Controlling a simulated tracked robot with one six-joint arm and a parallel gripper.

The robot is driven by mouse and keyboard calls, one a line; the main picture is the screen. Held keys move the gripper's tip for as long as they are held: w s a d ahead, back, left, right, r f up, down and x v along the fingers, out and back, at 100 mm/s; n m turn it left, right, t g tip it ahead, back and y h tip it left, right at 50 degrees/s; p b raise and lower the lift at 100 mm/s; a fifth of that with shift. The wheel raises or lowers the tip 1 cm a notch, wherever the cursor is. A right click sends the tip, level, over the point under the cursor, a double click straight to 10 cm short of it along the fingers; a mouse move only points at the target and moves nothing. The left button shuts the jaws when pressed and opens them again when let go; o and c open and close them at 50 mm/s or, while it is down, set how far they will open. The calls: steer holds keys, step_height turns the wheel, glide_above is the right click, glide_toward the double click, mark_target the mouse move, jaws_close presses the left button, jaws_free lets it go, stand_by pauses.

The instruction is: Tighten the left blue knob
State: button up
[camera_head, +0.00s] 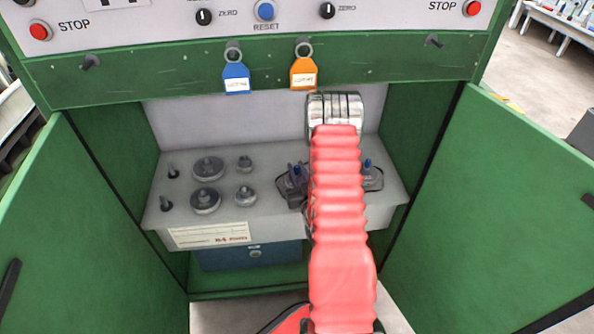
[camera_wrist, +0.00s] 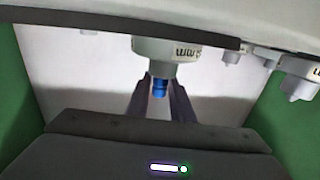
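In the camera_head view, a blue knob (camera_head: 296,170) on a dark block sits left of my red-sleeved arm. Another blue knob (camera_head: 367,165) on a similar block sits to its right, partly covered by the arm.
A pale shelf (camera_head: 160,215) inside the green cabinet holds several grey round pieces (camera_head: 207,170) at left. Green doors (camera_head: 75,230) stand open on both sides. A blue tag (camera_head: 237,80) and an orange tag (camera_head: 304,73) hang above the opening, close to my arm.

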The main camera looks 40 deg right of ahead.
steer(key=o, duration=0.3)
steer(key=shift+o, duration=0.2)
steer(key=shift+s, duration=0.1)
steer(key=v, duration=1.3)
steer(key=shift+s+a, duration=0.25)
